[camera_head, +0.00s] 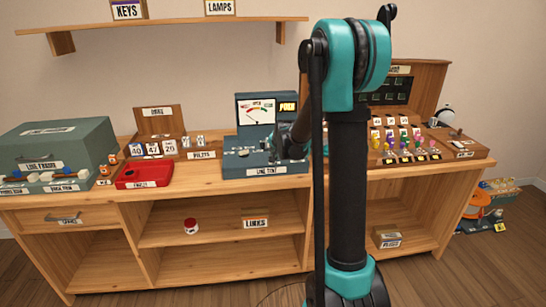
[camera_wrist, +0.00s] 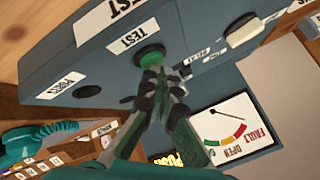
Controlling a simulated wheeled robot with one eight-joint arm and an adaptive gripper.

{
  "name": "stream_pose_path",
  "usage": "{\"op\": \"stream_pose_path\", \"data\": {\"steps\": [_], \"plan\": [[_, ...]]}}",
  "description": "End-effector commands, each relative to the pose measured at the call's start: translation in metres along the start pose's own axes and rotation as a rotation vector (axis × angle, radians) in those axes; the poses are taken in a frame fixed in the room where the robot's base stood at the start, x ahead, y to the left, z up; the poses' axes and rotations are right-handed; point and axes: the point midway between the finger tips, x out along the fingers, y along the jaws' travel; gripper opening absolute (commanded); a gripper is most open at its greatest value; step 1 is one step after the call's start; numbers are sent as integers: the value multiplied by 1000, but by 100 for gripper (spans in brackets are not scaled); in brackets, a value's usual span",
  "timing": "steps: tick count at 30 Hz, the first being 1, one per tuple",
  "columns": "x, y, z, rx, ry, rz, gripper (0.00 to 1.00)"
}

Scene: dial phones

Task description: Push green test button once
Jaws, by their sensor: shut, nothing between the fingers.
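The green test button (camera_wrist: 150,56) is round and sits on the blue-grey line test box beside a white TEST label (camera_wrist: 128,36). My gripper (camera_wrist: 154,76) is shut and empty, its fingertips right at the button's edge and hiding part of it. I cannot tell whether they touch or press it. In the head view the line test box (camera_head: 265,171) stands mid-bench, with my gripper (camera_head: 284,148) low over its right part; the button is hidden there. The box's meter (camera_head: 257,112) also shows in the wrist view (camera_wrist: 238,128), with OPEN and FAULT marks.
A lit sign (camera_head: 287,106) is right of the meter. A red tray (camera_head: 144,175) and a tag rack (camera_head: 160,146) stand left of the box. A switchboard with coloured plugs (camera_head: 402,140) stands right, partly behind my arm. A white switch (camera_wrist: 252,32) lies near the button.

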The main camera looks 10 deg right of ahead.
Motion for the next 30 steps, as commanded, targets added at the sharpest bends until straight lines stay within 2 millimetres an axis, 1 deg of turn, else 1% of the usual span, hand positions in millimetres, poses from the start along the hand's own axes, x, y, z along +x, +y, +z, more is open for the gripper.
{"op": "stream_pose_path", "data": {"steps": [20, 30], "plan": [[3, 2, 2, 0, 0, 0, 0], [-7, -5, -5, 0, 0, 0, 0]]}}
